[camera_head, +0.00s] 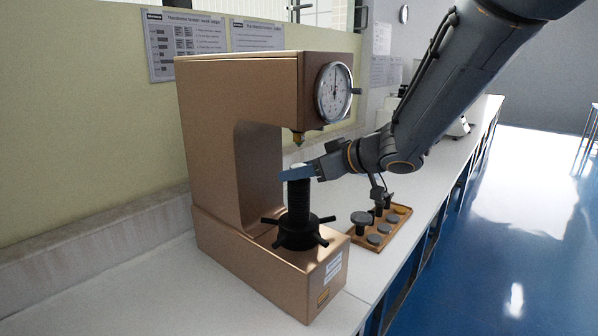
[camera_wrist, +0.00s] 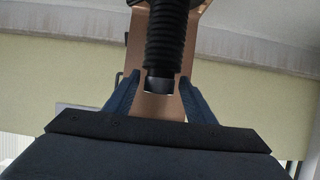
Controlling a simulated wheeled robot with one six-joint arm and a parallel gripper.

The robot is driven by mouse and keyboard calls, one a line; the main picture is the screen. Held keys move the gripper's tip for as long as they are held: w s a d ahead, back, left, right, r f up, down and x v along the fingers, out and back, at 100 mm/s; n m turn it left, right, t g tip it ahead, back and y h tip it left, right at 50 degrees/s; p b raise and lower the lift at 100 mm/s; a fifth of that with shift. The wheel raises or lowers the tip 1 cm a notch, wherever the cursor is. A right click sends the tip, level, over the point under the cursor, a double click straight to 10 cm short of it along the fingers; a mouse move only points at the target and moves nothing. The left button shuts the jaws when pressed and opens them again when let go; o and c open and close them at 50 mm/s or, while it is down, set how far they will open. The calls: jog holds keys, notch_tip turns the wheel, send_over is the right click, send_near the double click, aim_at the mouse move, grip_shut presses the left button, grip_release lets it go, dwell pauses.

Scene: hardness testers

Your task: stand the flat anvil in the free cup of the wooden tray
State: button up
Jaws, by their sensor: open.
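The wooden tray (camera_head: 404,212) lies on the bench to the right of the tester. It holds several grey discs and a dark mushroom-shaped piece (camera_head: 361,219) with a wide flat top; I cannot tell which cup is free. My gripper (camera_head: 301,172) is at the top of the tester's black screw (camera_head: 299,205). In the wrist view my gripper (camera_wrist: 160,86) is open, with one blue finger on each side of the screw's end. A small grey shiny piece (camera_wrist: 159,85), perhaps the flat anvil, shows at that end between the fingers. Contact cannot be told.
The copper-coloured hardness tester (camera_head: 212,130) stands on the white bench (camera_head: 150,290). Its head with a round dial (camera_head: 335,92) and a pointed indenter (camera_head: 298,138) overhangs the screw just above my gripper. A spoked handwheel (camera_head: 297,232) surrounds the screw's base.

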jog(key=shift+c, duration=0.3)
jog(key=c, duration=0.9)
jog(key=shift+o, duration=0.2)
jog(key=shift+r+p, duration=0.75)
jog(key=shift+p, duration=0.4)
jog(key=s+d+p, duration=0.4)
jog(key=s+d, duration=0.1)
jog(key=d, duration=0.1)
jog(key=shift+d, duration=0.2)
